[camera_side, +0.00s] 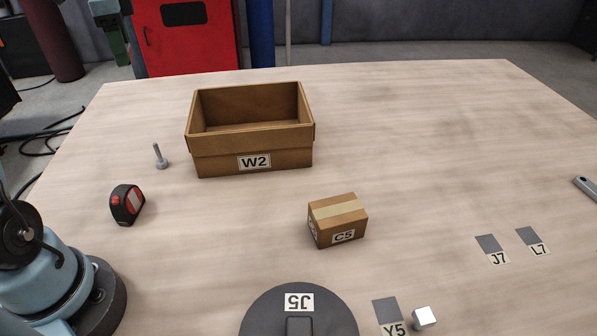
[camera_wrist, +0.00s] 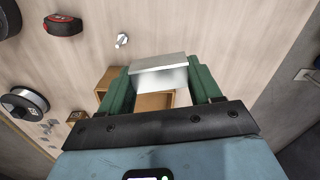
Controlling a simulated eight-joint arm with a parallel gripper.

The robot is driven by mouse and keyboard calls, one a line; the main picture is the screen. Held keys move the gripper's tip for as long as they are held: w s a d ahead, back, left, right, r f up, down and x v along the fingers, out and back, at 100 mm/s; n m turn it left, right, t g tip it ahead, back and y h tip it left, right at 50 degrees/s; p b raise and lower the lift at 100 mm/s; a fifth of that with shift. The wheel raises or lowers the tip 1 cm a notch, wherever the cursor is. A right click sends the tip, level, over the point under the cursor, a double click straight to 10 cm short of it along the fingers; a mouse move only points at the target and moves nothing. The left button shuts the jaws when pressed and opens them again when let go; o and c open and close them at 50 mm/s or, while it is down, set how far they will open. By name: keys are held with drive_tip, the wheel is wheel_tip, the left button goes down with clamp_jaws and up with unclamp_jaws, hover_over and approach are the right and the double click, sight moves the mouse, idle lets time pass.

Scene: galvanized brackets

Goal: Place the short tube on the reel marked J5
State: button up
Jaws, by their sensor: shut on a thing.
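My gripper (camera_wrist: 160,76) shows only in the wrist view, with its green fingers on both sides of a bright, boxy metal piece (camera_wrist: 158,68). I take this piece to be the short tube; its ends are not clear. The reel marked J5 (camera_side: 262,316) is a dark disc at the bottom edge of the side view, partly cut off, with its label upside down. In the wrist view the reel (camera_wrist: 39,98) is far left of my gripper, well apart from the held piece.
An open box W2 (camera_side: 210,165) stands at the back; the wrist view shows it behind the held piece. A small box C5 (camera_side: 338,208), tape measure (camera_side: 127,204), bolt (camera_side: 160,157) and metal cube (camera_side: 424,318) stand around. Tags J7 and L7 lie right.

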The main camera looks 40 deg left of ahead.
drive_tip(key=w+d+m, duration=0.3)
drive_tip(key=d+m, duration=0.2)
drive_tip(key=d, duration=1.2)
drive_tip(key=w+d+m, duration=0.2)
drive_tip(key=d+m, duration=0.3)
drive_tip(key=d, duration=1.2)
drive_tip(key=m, duration=1)
hover_over(299, 328)
wheel_tip(299, 328, down, 5)
drive_tip(key=shift+f, duration=4.15)
drive_tip(key=shift+f, duration=0.1)
